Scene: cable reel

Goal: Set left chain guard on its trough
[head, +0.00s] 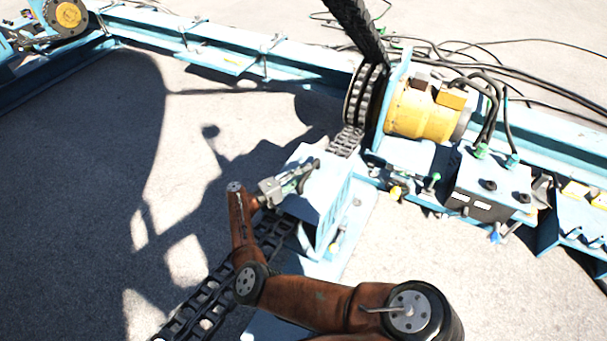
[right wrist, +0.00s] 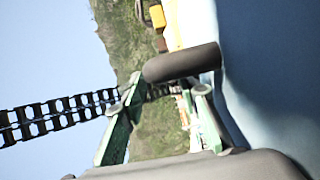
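The light blue box-shaped chain guard (head: 318,192) stands in the middle of the head view, beside the chain's path. A dark rounded handle (head: 308,176) is on its near left side. It also shows in the right wrist view (right wrist: 180,63), against the guard's blue face (right wrist: 268,80). My right gripper (head: 296,183) is at this handle. Its green fingers (right wrist: 164,112) look spread, with background visible between them. I cannot tell whether they touch the handle. The trough cannot be told apart clearly; a dark chain (head: 212,298) runs lower left. My left gripper is out of view.
A sprocket (head: 366,95) carries the chain, beside a yellow motor (head: 420,110). A dark box with cables (head: 490,188) stands to the right. Light blue frame beams (head: 285,67) cross the back, with loose cables behind. The concrete floor (head: 90,200) at left is open.

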